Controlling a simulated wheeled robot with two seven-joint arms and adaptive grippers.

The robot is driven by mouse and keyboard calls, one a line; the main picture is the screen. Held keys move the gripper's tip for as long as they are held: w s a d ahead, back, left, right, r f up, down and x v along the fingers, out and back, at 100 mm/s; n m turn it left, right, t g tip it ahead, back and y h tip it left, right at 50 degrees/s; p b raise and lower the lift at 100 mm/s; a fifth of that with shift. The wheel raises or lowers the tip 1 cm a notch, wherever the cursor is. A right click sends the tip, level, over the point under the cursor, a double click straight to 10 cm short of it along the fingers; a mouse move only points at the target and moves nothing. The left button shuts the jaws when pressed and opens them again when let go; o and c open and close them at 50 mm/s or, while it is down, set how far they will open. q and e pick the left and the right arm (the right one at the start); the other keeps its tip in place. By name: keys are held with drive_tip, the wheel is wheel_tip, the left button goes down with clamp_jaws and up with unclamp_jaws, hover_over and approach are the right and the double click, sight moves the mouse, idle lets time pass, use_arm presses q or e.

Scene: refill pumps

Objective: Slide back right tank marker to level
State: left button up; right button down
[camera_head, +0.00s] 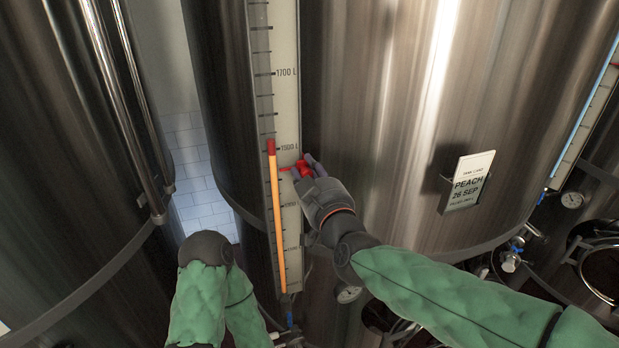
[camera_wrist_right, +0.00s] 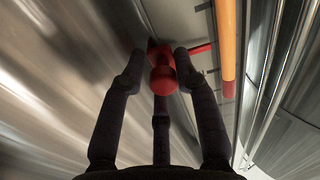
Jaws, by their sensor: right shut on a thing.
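The red tank marker (camera_head: 303,168) is on the pale gauge scale (camera_head: 287,110) of the large steel tank. Its thin pointer reaches left toward the orange level column (camera_head: 276,225). The column ends at the top in a dark red piece (camera_head: 271,146), and the pointer sits a little below that piece. My right gripper (camera_head: 307,166) is shut on the marker. In the right wrist view, the marker's round red knob (camera_wrist_right: 162,78) is between the dark fingers (camera_wrist_right: 160,68), with the pointer beside the orange column (camera_wrist_right: 227,40). My left gripper is not in view; only my left arm shows.
A tank card (camera_head: 468,182) reading "PEACH 26 SEP" is on the tank to the right. Another gauge (camera_head: 590,110) stands at the far right. Pipes and a round dial (camera_head: 572,199) are at lower right. Another steel tank (camera_head: 60,180) stands at left.

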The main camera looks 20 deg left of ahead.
sight(301, 147)
drive_tip(key=shift+s+a+r+p, duration=0.15)
drive_tip(key=shift+r+p, duration=1.2)
drive_tip(key=shift+r, duration=0.7)
drive_tip(key=c, duration=1.1)
unclamp_jaws()
drive_tip(key=shift+f, duration=0.1)
drive_tip(key=shift+o, duration=0.2)
drive_tip(key=shift+s+a, duration=0.1)
drive_tip(key=shift+a, duration=0.1)
drive_tip(key=shift+d, duration=0.1)
drive_tip(key=shift+d, duration=0.15)
drive_tip(key=shift+s+d, duration=0.25)
drive_tip(key=shift+s, duration=0.05)
drive_tip(key=v, duration=1.1)
drive_tip(key=shift+a, duration=0.15)
